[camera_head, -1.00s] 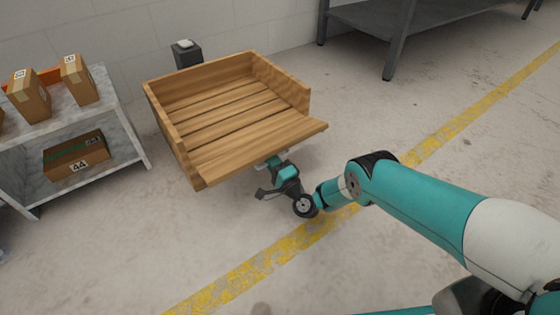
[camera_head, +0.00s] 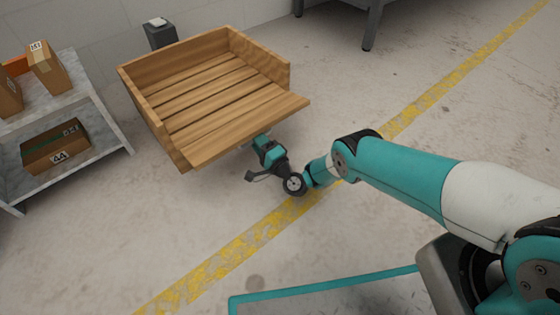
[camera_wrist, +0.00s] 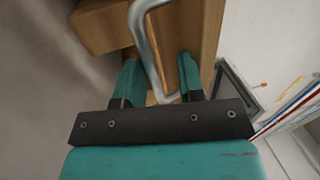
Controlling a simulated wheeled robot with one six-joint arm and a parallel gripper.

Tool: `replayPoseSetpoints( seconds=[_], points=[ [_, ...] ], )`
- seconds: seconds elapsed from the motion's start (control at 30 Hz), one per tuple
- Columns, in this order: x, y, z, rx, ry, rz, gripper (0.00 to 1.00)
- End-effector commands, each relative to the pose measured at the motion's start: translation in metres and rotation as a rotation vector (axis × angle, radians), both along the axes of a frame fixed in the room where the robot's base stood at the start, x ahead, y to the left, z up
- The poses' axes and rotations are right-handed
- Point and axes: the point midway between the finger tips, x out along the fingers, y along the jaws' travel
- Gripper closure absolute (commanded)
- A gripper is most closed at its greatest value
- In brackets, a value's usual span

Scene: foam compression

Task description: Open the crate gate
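The wooden crate (camera_head: 205,100) stands with its slatted floor showing. Its front gate (camera_head: 240,125) is tipped outward and down, sloping toward my arm. My gripper (camera_head: 262,141) is at the gate's front edge, on the outer, lower side, and its fingertips are partly hidden by the gate there. In the wrist view, a bent metal handle (camera_wrist: 150,48) runs between the two teal fingers of my gripper (camera_wrist: 159,68). The fingers stand apart, with gaps beside the bar. Wood of the crate fills the view behind the handle.
A grey shelf (camera_head: 100,110) with cardboard boxes (camera_head: 55,147) stands left of the crate. A dark post (camera_head: 160,36) is behind it, near the wall. A metal table (camera_head: 370,25) is at the back. Floor right of the crate, across the yellow line (camera_head: 430,100), is clear.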

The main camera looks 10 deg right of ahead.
Motion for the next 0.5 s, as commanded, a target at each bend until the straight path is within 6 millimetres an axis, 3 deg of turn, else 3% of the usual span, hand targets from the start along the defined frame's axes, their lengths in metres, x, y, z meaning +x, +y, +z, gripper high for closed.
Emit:
replayPoseSetpoints(
  seconds=[0.07,0.5],
  points=[
    [-0.014,-0.009,0.004,0.002,0.005,-0.001,0.63],
    [-0.099,-0.06,-0.018,0.002,0.001,0.0,0.63]
  ],
)
